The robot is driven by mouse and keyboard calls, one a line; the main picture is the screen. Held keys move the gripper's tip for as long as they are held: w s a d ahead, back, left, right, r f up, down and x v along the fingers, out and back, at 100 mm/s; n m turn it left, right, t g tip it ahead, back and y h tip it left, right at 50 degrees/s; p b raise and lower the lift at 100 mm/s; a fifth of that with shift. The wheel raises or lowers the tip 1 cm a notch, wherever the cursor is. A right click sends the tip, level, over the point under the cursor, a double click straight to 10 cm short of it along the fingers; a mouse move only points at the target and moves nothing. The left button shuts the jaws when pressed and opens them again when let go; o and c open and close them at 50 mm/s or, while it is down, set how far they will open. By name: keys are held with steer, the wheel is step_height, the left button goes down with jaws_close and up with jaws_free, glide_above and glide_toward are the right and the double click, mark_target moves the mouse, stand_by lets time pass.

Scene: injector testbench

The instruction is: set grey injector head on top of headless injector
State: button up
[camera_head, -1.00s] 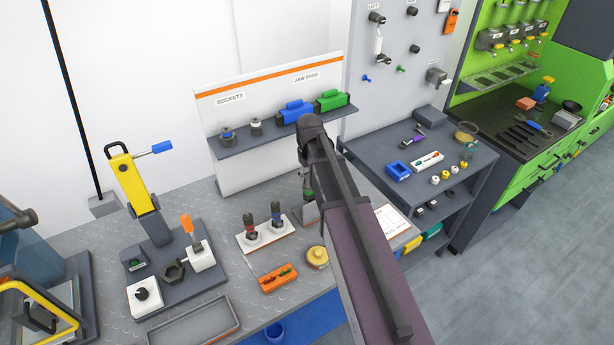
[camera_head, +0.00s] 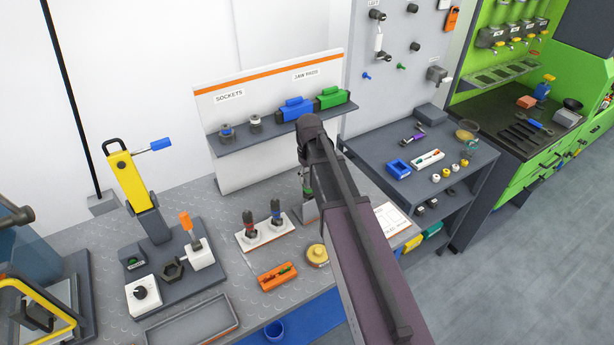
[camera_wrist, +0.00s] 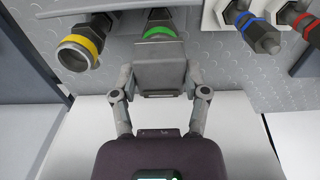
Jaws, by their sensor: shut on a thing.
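My gripper (camera_wrist: 160,95) is shut on the grey injector head (camera_wrist: 160,65), a blocky grey piece between the two fingers in the wrist view. Just beyond the block, in line with it, is an injector body with a green band (camera_wrist: 160,33). Whether block and body touch cannot be told, because the block hides the joint. In the head view the green-banded body (camera_head: 307,192) stands behind my arm, which hides most of it and the fingertips. A yellow-banded part with an open round end (camera_wrist: 78,52) is to the left in the wrist view.
A white rack (camera_head: 266,236) holds a red-banded injector (camera_head: 249,224) and a blue-banded injector (camera_head: 275,212), left of my arm. An orange tray (camera_head: 278,276) and a brass-coloured round pot (camera_head: 317,255) lie nearer. A shelf (camera_head: 270,132) with sockets and jaw pads stands behind.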

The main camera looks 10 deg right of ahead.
steer(key=shift+f, duration=0.15)
stand_by(0.4)
steer(key=o, duration=1.3)
steer(key=shift+c, duration=0.2)
steer(key=shift+w+r+p, duration=0.1)
steer(key=shift+r+p, duration=3.8)
steer(key=shift+r, duration=0.15)
steer(key=shift+f, duration=0.1)
steer(key=s+f+m+b, duration=0.1)
steer(key=s+f+b, duration=0.2)
steer(key=s, duration=0.2)
steer(key=s+f+m+b, duration=0.1)
steer(key=s+f+b, duration=0.3)
steer(key=s, duration=0.2)
steer(key=s+f+m+b, duration=0.1)
steer(key=s+f+b, duration=0.3)
steer(key=s, duration=0.1)
steer(key=shift+s+a+m, duration=0.15)
steer(key=shift+a+m, duration=0.15)
